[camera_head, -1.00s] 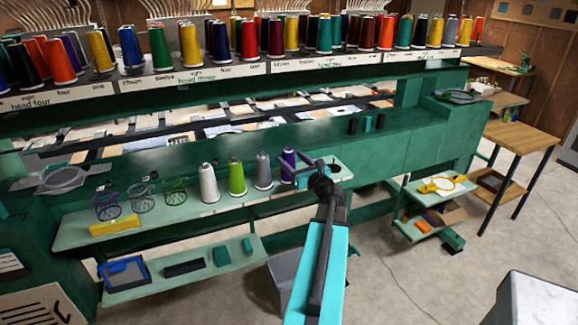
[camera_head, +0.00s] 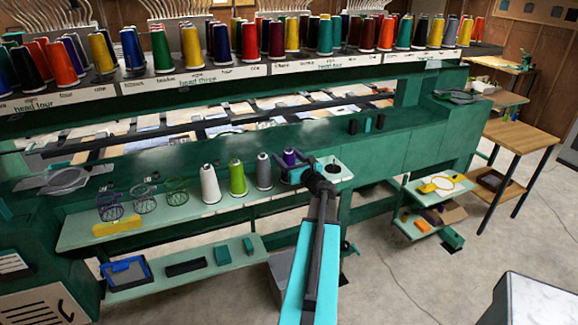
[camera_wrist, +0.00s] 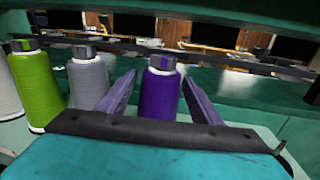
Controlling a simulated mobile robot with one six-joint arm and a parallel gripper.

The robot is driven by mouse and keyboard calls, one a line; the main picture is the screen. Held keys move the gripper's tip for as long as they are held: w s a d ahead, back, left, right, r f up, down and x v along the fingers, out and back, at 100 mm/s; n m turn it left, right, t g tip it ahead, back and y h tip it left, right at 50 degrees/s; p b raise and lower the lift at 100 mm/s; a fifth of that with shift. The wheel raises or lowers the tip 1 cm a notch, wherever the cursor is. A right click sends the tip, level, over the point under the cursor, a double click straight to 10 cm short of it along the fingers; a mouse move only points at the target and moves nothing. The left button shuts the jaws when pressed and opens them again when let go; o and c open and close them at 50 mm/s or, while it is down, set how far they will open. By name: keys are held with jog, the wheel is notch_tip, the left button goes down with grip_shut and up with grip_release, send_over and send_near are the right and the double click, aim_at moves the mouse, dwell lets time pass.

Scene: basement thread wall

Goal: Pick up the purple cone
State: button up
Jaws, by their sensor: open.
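The purple cone (camera_wrist: 160,92) stands upright on the green shelf, at the right end of a short row of cones. In the head view the purple cone (camera_head: 289,157) is partly hidden by my gripper (camera_head: 294,170). In the wrist view my gripper (camera_wrist: 160,98) is open, with one finger on each side of the purple cone. There is a visible gap at the left finger; the right finger is close to the cone, and I cannot tell whether it touches. The cone's base is hidden behind the gripper body.
A grey cone (camera_wrist: 88,82) stands just left of the left finger, with a green cone (camera_wrist: 36,88) and a white cone (camera_head: 210,184) beyond. Wire baskets (camera_head: 143,200) sit further left on the shelf (camera_head: 75,232). The shelf right of the purple cone looks mostly clear.

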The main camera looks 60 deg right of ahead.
jog(key=shift+x, duration=1.1)
jog(key=c, duration=1.3)
jog(key=shift+r, duration=0.1)
jog(key=shift+c, duration=0.2)
notch_tip(320, 180, up, 10)
jog(key=b, duration=0.1)
